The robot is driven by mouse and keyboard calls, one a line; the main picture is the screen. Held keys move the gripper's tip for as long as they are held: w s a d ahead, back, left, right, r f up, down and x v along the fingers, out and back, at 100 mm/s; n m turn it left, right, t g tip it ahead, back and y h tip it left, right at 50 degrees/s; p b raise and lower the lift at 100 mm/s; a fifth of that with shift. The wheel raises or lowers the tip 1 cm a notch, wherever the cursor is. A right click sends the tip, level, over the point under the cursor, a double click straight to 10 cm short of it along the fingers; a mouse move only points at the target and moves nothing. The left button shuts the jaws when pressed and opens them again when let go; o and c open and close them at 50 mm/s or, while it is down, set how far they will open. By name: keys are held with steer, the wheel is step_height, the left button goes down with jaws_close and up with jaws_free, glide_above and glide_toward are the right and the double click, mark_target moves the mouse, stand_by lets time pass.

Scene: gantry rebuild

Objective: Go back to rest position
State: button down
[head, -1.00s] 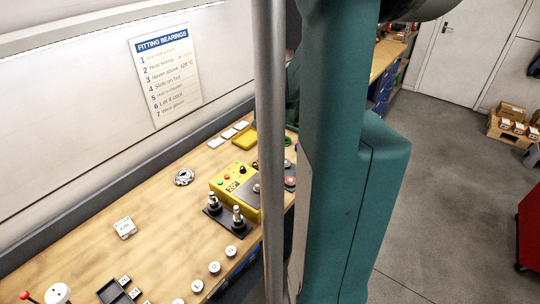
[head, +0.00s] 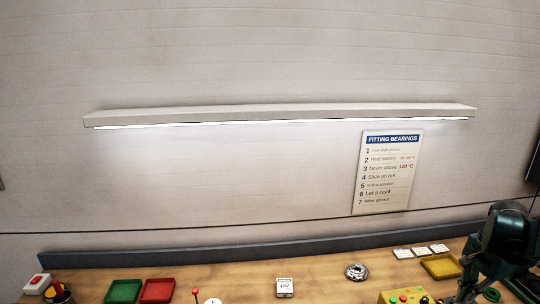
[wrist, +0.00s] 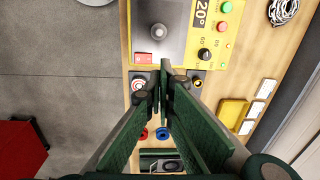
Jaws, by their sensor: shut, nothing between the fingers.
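My gripper (wrist: 163,78) is in the wrist view, its dark green fingers closed together with nothing between them. It is above the bench, just below the yellow heater box (wrist: 207,40) in the picture. That box has a display, a knob and green and red buttons. In the head view my dark green arm shows at the lower right, in front of the bench's right part. The fingertips cannot be made out there. The yellow heater box also shows at the bottom edge of the head view (head: 392,296).
The bench (head: 330,285) runs along a wall. Red (wrist: 143,134) and blue (wrist: 162,134) rings are near my fingers. Open floor (wrist: 60,80) is left in the wrist view.

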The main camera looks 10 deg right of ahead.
steer(key=w+a+r+n+t+b, duration=0.1)
steer(key=a+n, duration=0.1)
steer(key=a, duration=0.5)
steer(key=w+a+r+n+b, duration=0.1)
steer(key=w+a+n+b, duration=0.1)
steer(key=a, duration=0.4)
steer(key=s+a+f+n+t+b, duration=0.1)
steer(key=a+n, duration=0.3)
steer(key=a, duration=0.6)
steer(key=s+a+f+n+t+b, duration=0.1)
steer(key=s+a+n+b, duration=0.3)
steer(key=a, duration=0.6)
steer(key=s+a+f+n+t+b, duration=0.1)
steer(key=a+n, duration=0.4)
steer(key=a, duration=0.5)
steer(key=shift+s+t+b, duration=0.8)
steer(key=shift+s+t, duration=0.05)
steer(key=shift+t, duration=0.35)
